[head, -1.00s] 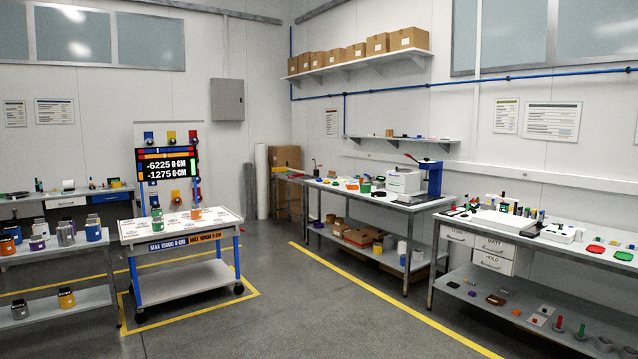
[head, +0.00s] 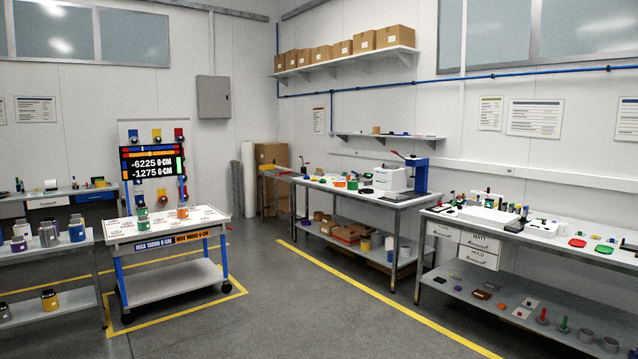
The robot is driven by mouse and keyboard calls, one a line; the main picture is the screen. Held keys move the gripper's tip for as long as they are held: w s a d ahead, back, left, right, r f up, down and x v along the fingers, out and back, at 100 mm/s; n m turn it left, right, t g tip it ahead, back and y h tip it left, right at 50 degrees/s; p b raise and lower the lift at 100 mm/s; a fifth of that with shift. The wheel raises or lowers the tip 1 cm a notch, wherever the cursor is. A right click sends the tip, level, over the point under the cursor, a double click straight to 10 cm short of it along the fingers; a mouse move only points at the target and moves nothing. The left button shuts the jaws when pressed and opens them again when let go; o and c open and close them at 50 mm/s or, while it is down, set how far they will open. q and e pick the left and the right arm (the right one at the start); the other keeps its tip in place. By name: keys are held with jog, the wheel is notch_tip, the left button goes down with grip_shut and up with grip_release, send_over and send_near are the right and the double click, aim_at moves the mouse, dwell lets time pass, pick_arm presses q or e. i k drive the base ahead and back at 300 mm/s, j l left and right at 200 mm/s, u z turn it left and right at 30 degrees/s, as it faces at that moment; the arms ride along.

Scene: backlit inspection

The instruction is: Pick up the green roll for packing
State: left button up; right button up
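A small green round thing (head: 352,185), which may be the green roll, sits on the middle bench (head: 345,195) along the back right wall. It is too small to tell if it is a roll. A small orange thing (head: 340,182) stands just left of it. Neither of my grippers shows in the head view.
A wheeled cart (head: 165,228) with a display stands at left in a yellow floor outline. A right bench (head: 575,235) carries a flat green dish (head: 603,249) and a red one (head: 577,242). Grey floor (head: 290,310) between is clear, crossed by a yellow line.

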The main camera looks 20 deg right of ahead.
aim_at(352, 185)
jog(key=i+l+z, duration=0.25)
jog(key=i+l, duration=0.15)
jog(key=i, duration=0.3)
jog(key=i+l+z, duration=0.3)
jog(key=i, duration=0.45)
jog(key=i+z, duration=0.25)
jog(key=i, duration=0.5)
jog(key=i+u, duration=0.15)
jog(key=i, duration=0.95)
jog(key=i+l+u, duration=0.2)
jog(key=i, duration=0.9)
jog(key=i+z, duration=0.1)
jog(key=i, duration=0.6)
jog(key=i+j+z, duration=0.1)
jog(key=i, duration=0.6)
jog(key=i+j+z, duration=0.1)
jog(key=i, duration=0.65)
